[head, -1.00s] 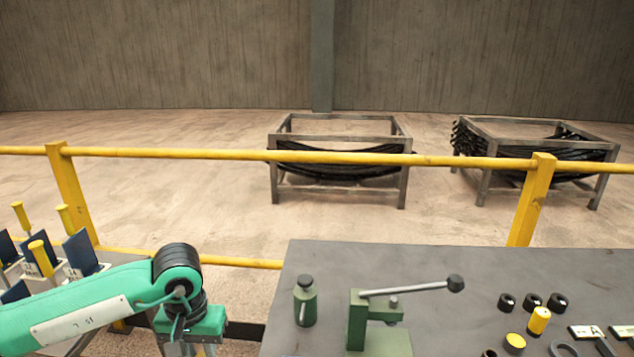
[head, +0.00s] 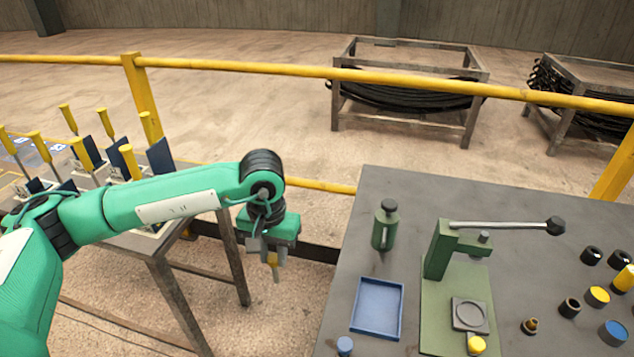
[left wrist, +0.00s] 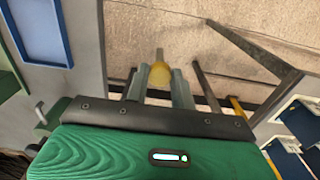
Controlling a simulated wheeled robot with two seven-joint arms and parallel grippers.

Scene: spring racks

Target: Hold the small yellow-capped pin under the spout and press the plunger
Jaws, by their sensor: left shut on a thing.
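My left gripper (head: 268,257) is shut on a small yellow piece (head: 275,273), which pokes down between the fingers. It hangs over the gap left of the grey bench. My right gripper is not in view.
A blue tray (head: 377,308) and a green lever press (head: 440,250) stand on the grey bench (head: 345,270). Black, yellow and blue caps lie at right. Yellow-handled pieces (head: 128,162) stand on the left table. A yellow rail (head: 310,185) runs behind.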

